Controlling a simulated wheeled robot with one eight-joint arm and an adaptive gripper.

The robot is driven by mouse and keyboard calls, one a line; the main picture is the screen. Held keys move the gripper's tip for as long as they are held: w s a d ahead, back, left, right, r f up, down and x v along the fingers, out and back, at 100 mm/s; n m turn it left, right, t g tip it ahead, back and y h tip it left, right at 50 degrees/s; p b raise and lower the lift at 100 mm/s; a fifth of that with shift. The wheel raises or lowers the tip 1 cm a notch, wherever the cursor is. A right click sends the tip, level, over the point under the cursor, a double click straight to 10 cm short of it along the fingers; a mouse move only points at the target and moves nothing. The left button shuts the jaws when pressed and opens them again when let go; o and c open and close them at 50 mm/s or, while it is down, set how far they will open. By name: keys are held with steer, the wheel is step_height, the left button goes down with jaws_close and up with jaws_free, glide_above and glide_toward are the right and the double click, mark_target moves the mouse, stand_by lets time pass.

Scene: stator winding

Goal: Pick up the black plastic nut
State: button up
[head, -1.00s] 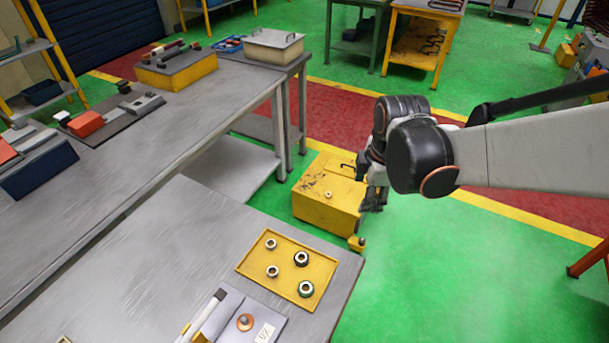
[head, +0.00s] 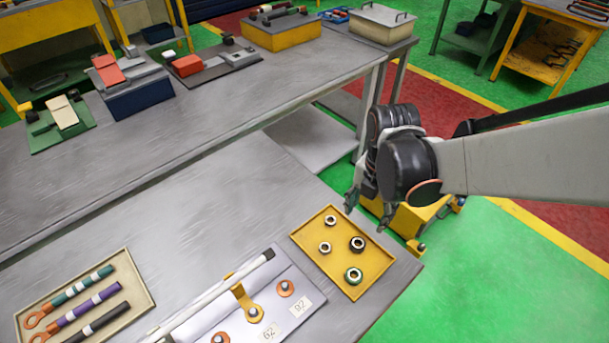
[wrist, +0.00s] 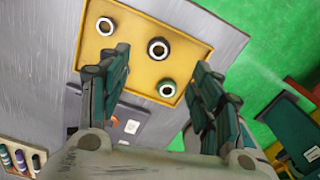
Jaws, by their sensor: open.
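The black nut (head: 357,244) lies on a yellow tray (head: 308,238) at the right end of the near grey table. It also shows in the wrist view (wrist: 158,48), between and beyond my fingers. A green-ringed nut (head: 353,275) lies close to it, and two silver nuts (head: 331,219) (head: 325,248) lie on the tray's left side. My gripper (head: 367,214) is open and empty, behind and above the tray's far edge in the head view. In the wrist view my gripper (wrist: 163,62) points toward the tray, with its left finger covering part of it.
A grey panel with copper terminals (head: 255,313) and a long bar (head: 215,293) stands left of the tray. A beige tray (head: 140,278) holds several coloured cables. A second grey bench (head: 180,125) lies beyond. The table is bare between the bench and the panel.

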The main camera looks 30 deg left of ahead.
steer(key=b, duration=0.5)
glide_above(357, 246)
step_height(357, 246, down, 7)
steer(key=shift+w+a+f, duration=0.1)
steer(key=shift+a+f, duration=0.05)
steer(key=f+b, duration=0.2)
steer(key=f, duration=0.1)
steer(key=f+b, duration=0.1)
steer(key=f, duration=0.1)
steer(key=shift+s, duration=0.25)
steer(key=shift+r, duration=0.1)
steer(key=shift+w, duration=0.1)
steer(key=c, duration=1.1)
